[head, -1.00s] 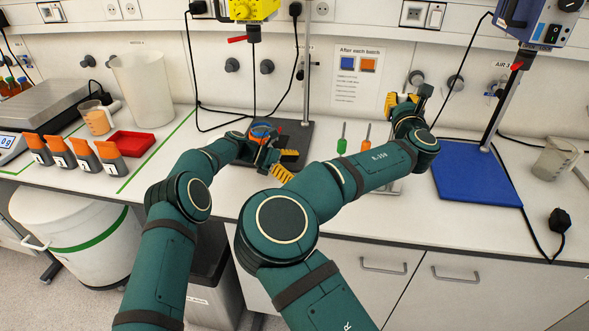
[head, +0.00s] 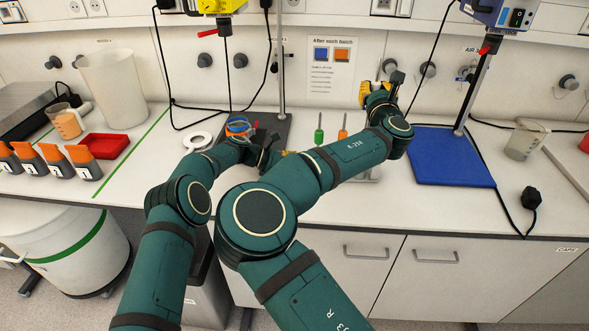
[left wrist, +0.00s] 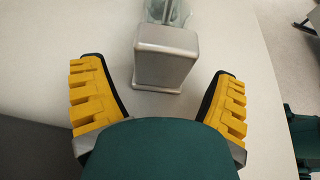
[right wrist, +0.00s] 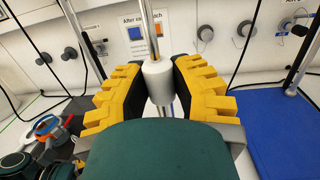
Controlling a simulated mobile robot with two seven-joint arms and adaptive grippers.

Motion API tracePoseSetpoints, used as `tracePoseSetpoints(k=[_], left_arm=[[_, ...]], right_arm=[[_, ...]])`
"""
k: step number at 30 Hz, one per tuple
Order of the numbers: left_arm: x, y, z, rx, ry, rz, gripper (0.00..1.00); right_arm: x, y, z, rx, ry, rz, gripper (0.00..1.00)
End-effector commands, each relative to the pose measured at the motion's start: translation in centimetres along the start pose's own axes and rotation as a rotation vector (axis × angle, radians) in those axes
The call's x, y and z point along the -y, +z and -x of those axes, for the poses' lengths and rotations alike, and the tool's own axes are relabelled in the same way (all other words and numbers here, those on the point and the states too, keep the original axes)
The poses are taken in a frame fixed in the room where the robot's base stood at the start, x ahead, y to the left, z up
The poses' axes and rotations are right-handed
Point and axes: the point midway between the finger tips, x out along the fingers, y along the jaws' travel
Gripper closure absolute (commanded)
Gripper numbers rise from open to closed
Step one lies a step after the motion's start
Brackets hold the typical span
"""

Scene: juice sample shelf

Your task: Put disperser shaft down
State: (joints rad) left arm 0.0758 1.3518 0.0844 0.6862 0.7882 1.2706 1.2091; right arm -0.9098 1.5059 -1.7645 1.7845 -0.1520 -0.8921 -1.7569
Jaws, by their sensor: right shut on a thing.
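My right gripper (head: 380,92) is shut on a white collar (right wrist: 158,82) with a metal rod above it, seemingly the disperser shaft, held upright above the bench. It also shows in the right wrist view (right wrist: 160,88); the shaft's lower end is mostly hidden. My left gripper (left wrist: 160,95) is open and empty, its fingers spread wide. A grey metal block (left wrist: 166,55) lies ahead, between the finger directions, with clear glass or plastic behind it. In the head view the left fingers are largely hidden behind my right arm. A metal piece (head: 367,176) shows below my right forearm.
Green-handled (head: 319,131) and orange-handled (head: 342,128) tools stand near my right forearm. A vessel with blue and orange rings (head: 238,127) is by the left wrist, beside a white ring (head: 198,141).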

Motion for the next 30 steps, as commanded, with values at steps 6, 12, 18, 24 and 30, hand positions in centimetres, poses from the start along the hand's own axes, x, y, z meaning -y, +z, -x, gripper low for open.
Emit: tracePoseSetpoints(k=[6,12,18,24,30], left_arm=[[0.0,0.0,0.0,0.000,0.000,0.000,0.87],[0.0,0.0,0.0,0.000,0.000,-0.001,0.94],[0.0,0.0,0.0,0.000,0.000,-0.001,0.94],[0.0,0.0,0.0,0.000,0.000,0.000,0.94],[0.0,0.1,0.0,0.001,0.000,-0.001,0.94]], right_arm=[[0.0,0.0,0.0,0.001,0.000,0.000,1.00],[0.2,-0.5,0.0,0.000,0.001,-0.005,1.00],[0.3,-3.1,0.2,-0.004,0.016,-0.009,1.00],[0.0,-5.9,0.5,-0.005,0.024,-0.002,1.00],[0.0,-9.4,0.7,-0.004,0.025,0.000,1.00]])
